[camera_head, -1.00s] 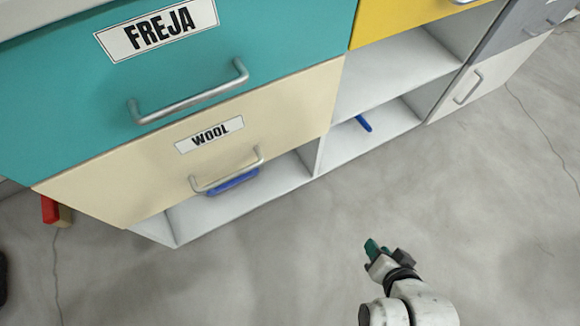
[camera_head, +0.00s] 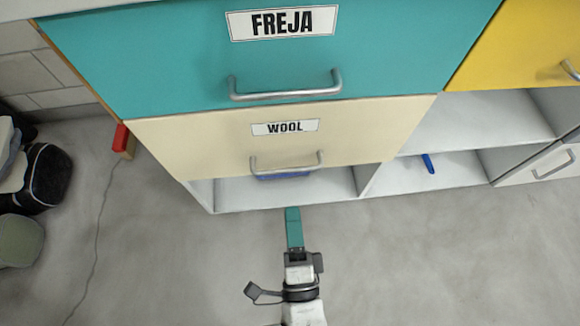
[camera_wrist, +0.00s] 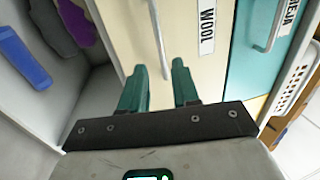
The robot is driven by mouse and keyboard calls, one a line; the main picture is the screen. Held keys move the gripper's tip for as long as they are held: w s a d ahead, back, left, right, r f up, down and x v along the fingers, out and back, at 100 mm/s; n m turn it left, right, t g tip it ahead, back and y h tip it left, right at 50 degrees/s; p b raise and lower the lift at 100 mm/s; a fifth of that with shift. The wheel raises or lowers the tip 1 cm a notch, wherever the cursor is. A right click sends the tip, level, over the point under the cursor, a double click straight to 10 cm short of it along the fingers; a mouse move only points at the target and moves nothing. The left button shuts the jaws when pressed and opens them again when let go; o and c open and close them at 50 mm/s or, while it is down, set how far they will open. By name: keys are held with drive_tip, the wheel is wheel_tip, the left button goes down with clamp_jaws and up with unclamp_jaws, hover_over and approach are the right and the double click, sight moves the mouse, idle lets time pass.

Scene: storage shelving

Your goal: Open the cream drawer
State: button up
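The cream drawer (camera_head: 200,145) carries a "WOOL" label (camera_head: 285,127) and looks shut, roughly level with the teal drawer above it. Its silver bar handle (camera_head: 287,167) sits low on its front. My gripper (camera_head: 293,212) is in front of and below that drawer. In the wrist view the teal fingers of my gripper (camera_wrist: 159,68) stand apart with nothing between them. The cream drawer (camera_wrist: 185,50) fills the view ahead, and its handle (camera_wrist: 158,38) lies beyond the fingertips, roughly in line with the gap. It does not appear to touch the fingers.
The teal "FREJA" drawer (camera_head: 150,65) with its own handle (camera_head: 285,93) is directly above. An open white compartment (camera_head: 330,187) below holds a blue item (camera_wrist: 22,58). A yellow drawer (camera_head: 515,45) is at the right, dark bins (camera_head: 45,178) at the left. The floor in front is clear.

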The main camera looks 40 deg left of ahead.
sight(288, 170)
drive_tip(key=shift+b+x, duration=0.3)
drive_tip(key=shift+x, duration=4.9)
drive_tip(key=shift+r, duration=0.1)
drive_tip(key=shift+c, duration=0.2)
clamp_jaws()
